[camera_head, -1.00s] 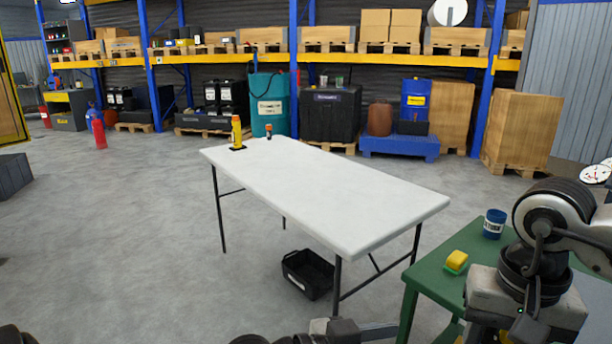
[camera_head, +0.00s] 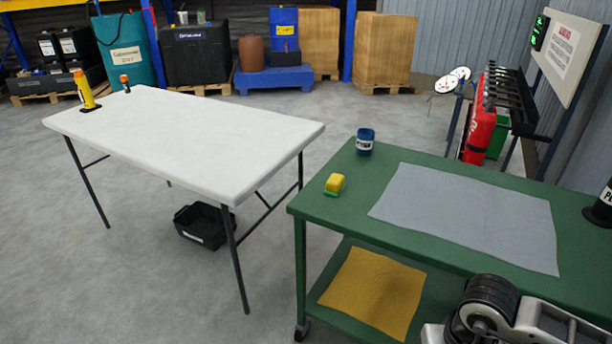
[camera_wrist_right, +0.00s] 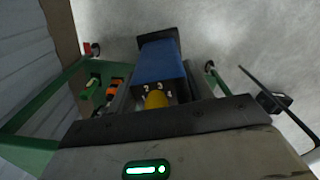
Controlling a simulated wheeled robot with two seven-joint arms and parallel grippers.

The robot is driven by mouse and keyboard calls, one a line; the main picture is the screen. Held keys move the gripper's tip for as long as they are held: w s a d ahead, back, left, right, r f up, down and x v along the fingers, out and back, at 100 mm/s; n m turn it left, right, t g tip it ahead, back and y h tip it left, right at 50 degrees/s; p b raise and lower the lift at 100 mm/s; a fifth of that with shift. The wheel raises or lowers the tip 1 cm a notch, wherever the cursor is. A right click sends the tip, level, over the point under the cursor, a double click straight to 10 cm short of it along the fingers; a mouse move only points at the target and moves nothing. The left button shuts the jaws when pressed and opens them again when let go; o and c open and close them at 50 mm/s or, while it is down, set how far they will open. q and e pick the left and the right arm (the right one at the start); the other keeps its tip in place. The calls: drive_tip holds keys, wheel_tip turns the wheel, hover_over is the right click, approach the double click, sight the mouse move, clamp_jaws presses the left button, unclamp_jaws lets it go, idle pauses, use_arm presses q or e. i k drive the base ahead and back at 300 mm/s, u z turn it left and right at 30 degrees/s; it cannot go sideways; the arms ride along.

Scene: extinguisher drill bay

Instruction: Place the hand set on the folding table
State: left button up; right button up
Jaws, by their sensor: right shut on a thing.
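The blue hand set (camera_wrist_right: 158,64), with a yellow knob and white numerals on its near end, is between the fingers of my right gripper (camera_wrist_right: 162,90) in the right wrist view. The gripper is shut on it, above the grey floor. In the head view only part of my right arm shows at lower right; the gripper and hand set are out of that view. The white folding table (camera_head: 190,135) stands at left with dark legs. My left gripper is not in view.
A green cart (camera_head: 345,215) stands right of the table, holding a blue tin (camera_head: 365,142), yellow sponge (camera_head: 334,184) and grey mat (camera_head: 470,215). A black crate (camera_head: 203,226) lies on the floor by the folding table. Most of the tabletop is clear.

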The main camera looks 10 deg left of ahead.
sight(204, 145)
drive_tip(key=u, duration=1.05)
drive_tip(key=i, duration=1.25)
drive_tip(key=u, duration=0.45)
